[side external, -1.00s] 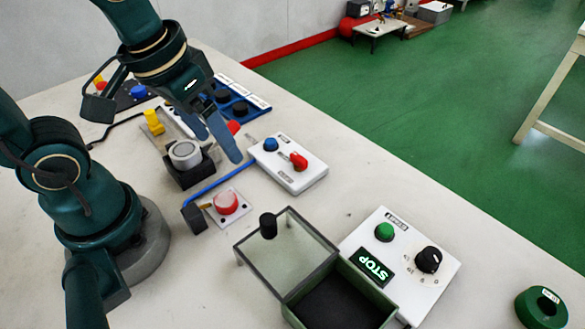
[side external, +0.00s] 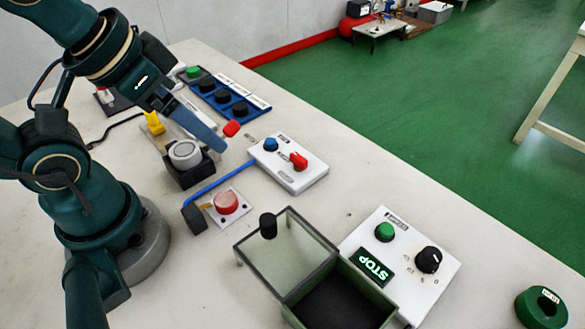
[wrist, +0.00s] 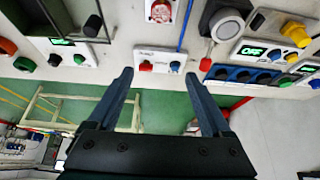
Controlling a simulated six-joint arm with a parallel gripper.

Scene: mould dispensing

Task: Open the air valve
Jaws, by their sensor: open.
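No part carries a readable air valve label. A red round knob on a white plate (side external: 226,203) has a brass stub and a dark block beside it, where a blue hose (side external: 222,182) ends. It shows at the top of the wrist view (wrist: 160,11). A white box (side external: 289,176) beyond the hose carries a red knob (side external: 299,161) and a blue knob (side external: 270,144); they also show in the wrist view (wrist: 145,66). My gripper (wrist: 158,77) is open and empty. Its fingers are apart, and the box appears between and beyond them.
A red handle (side external: 231,129) lies close to the finger. A blue panel with black knobs (side external: 222,97) is behind. A lidded green box (side external: 383,293) and a STOP panel (side external: 405,258) stand at the front right. A green ring (side external: 541,306) is at the right edge.

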